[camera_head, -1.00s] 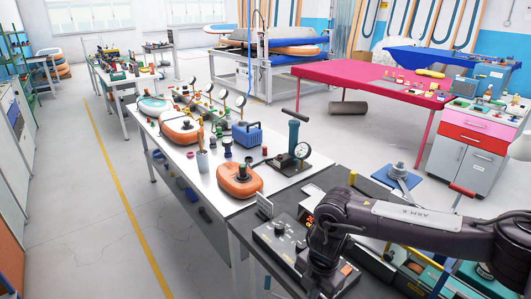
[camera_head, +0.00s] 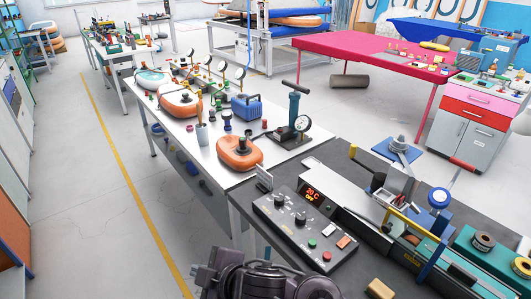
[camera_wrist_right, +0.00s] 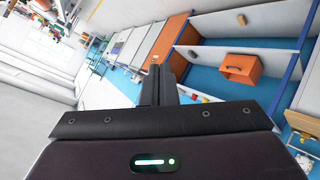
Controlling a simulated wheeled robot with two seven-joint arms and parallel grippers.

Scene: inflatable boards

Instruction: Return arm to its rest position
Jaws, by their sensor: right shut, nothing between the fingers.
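My right arm (camera_head: 265,283) shows at the bottom middle of the head view, low in front of the dark bench. Its fingers are below the picture edge there. In the right wrist view my right gripper (camera_wrist_right: 160,85) has its two dark fingers together, with nothing between them. Behind it that view shows shelves with blue boards and an orange box (camera_wrist_right: 240,68), tilted in the picture. My left gripper is not in view.
The dark bench holds a control box (camera_head: 305,228) with a lit red display and a long sealing machine (camera_head: 375,225). The white table (camera_head: 215,160) beyond carries orange inflatables, gauges and a pump. Open floor with a yellow line (camera_head: 120,155) lies to the left.

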